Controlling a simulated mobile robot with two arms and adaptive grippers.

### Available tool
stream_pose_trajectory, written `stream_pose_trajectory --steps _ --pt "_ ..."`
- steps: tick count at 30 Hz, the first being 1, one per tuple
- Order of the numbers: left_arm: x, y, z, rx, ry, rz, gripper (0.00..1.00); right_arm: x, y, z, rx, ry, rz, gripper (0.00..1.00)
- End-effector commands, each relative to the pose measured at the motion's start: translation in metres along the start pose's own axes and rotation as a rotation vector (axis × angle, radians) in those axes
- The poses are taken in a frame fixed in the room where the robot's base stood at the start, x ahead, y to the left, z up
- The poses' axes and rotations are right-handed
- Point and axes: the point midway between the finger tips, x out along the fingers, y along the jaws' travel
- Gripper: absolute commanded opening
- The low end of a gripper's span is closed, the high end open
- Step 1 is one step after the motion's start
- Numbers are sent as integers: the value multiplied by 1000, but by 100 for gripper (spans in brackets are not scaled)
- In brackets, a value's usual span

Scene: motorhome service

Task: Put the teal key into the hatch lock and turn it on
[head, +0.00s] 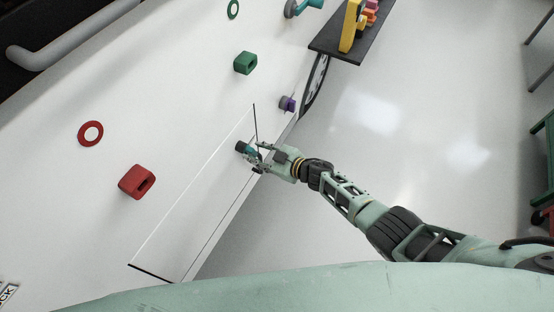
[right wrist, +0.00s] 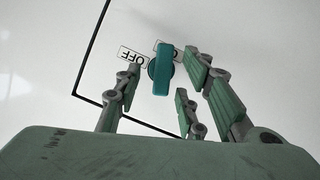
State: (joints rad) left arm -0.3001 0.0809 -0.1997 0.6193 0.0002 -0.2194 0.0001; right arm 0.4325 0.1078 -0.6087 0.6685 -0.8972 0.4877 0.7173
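The teal key (head: 250,150) is at the dark round hatch lock (head: 240,146) on the white hatch panel (head: 190,215). In the right wrist view the key (right wrist: 162,72) shows as a teal bar, nearly upright in the picture and seemingly seated in the lock. An OFF label (right wrist: 133,57) is at its upper left; a second label (right wrist: 169,47) behind it is partly hidden by the key and a finger. My right gripper (head: 257,154) is open, its fingers on both sides of the key with visible gaps. My left gripper is out of view.
The same wall carries a red block (head: 136,182), a red ring (head: 91,133), a green block (head: 245,63) and a purple knob (head: 288,103). A dark shelf (head: 328,43) with coloured items stands at the top.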

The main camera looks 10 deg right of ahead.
Motion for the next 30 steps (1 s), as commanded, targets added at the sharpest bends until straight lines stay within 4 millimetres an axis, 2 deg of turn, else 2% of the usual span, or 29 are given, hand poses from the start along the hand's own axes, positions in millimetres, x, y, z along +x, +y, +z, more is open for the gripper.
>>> stream_pose_trajectory --steps 21,30 --pt "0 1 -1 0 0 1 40 -92 -3 0 1 1 -4 37" --pt "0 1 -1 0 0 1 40 -106 -3 -2 3 3 -5 37"
